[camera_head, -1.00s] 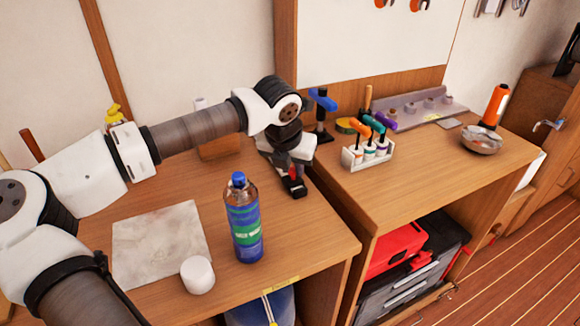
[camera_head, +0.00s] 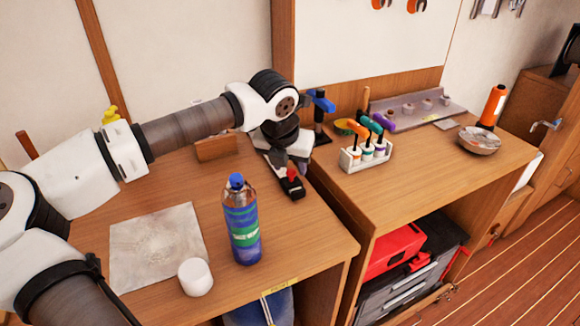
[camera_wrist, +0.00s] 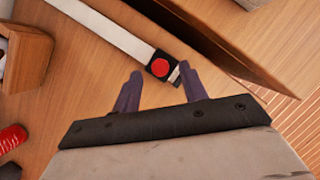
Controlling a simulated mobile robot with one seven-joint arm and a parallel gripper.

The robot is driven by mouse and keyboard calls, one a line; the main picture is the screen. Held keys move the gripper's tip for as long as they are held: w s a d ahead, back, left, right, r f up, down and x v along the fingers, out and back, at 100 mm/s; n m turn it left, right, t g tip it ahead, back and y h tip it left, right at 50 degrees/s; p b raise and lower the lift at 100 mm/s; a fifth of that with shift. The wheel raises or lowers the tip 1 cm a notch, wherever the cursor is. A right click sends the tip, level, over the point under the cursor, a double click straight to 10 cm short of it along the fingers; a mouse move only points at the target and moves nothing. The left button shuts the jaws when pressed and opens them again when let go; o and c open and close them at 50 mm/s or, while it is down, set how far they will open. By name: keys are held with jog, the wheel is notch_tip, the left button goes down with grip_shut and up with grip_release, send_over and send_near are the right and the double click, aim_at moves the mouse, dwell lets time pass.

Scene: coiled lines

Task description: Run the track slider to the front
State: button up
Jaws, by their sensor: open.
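The track slider is a black block with a round red top (camera_wrist: 160,68), at the near end of a long pale track (camera_wrist: 105,27) in the wrist view. In the head view its red top (camera_head: 291,174) shows on the dark-ended track near the bench's right edge. My gripper (camera_wrist: 159,74) is open, with one dark finger on each side of the block's near end; I cannot tell whether either touches it. In the head view my gripper's body (camera_head: 297,148) is just behind the slider, and its fingertips are hard to make out.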

jog(key=b+v, duration=0.1)
jog(key=v, duration=1.1)
jog(key=shift+s, duration=0.15)
jog(key=shift+r, duration=0.15)
